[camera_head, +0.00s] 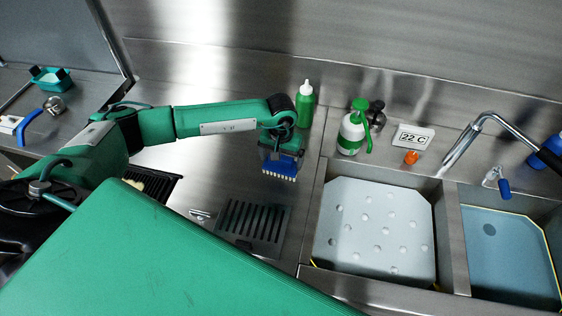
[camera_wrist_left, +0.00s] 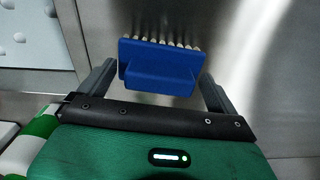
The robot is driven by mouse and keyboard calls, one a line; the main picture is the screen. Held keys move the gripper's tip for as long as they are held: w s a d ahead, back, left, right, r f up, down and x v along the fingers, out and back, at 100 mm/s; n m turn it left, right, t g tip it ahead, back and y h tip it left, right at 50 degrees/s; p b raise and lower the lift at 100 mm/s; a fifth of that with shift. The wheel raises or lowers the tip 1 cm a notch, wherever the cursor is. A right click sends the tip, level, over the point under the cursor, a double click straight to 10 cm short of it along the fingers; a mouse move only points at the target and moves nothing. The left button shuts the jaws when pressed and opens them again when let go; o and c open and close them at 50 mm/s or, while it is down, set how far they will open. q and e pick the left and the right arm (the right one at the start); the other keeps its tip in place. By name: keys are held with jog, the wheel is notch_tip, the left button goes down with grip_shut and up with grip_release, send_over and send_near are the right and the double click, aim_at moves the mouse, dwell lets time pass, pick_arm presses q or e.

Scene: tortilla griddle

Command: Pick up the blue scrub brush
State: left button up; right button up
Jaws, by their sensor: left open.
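The blue scrub brush (camera_head: 279,167) is a blue block with pale bristles, on the steel counter left of the sinks. My left gripper (camera_head: 281,152) is right at it, hiding part of it in the head view. In the left wrist view the brush (camera_wrist_left: 160,66) lies between the two dark fingers, with its bristles pointing away. My right gripper is not in view.
A green squeeze bottle (camera_head: 305,105) stands just behind the brush. A dark slotted grate (camera_head: 254,222) lies in front.

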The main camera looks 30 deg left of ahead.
pick_arm(q)
jog(key=shift+f, duration=0.15)
jog(key=c, duration=1.2)
jog(key=shift+r+b, duration=0.4)
jog(key=shift+r, duration=0.25)
notch_tip(320, 180, up, 19)
jog(key=b, duration=0.6)
jog(key=shift+f, duration=0.1)
jog(key=o, duration=0.6)
jog(key=c, duration=0.6)
